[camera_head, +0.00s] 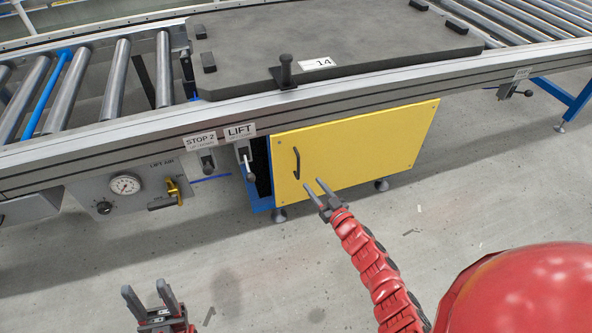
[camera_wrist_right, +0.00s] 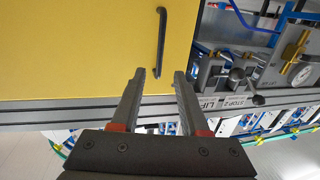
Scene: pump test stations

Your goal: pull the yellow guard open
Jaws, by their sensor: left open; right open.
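The yellow guard (camera_head: 352,148) is a flat panel under the conveyor, with a dark bar handle (camera_head: 296,162) near its left edge. A dark gap shows along the panel's left edge, beside a blue post. My right gripper (camera_head: 318,190) is open and empty, just right of and below the handle in the head view. In the right wrist view the guard (camera_wrist_right: 70,50) fills the upper left, and the handle (camera_wrist_right: 160,40) stands ahead of the open fingers (camera_wrist_right: 160,75), apart from them. My left gripper (camera_head: 148,290) is open and empty, low over the floor at the left.
The roller conveyor (camera_head: 95,85) carries a dark plate (camera_head: 340,45) marked 14 above the guard. The LIFT lever (camera_head: 247,160) and STOP 2 lever (camera_head: 208,162) hang left of the guard. A gauge (camera_head: 125,185) is further left. The floor (camera_head: 250,260) in front is mostly clear.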

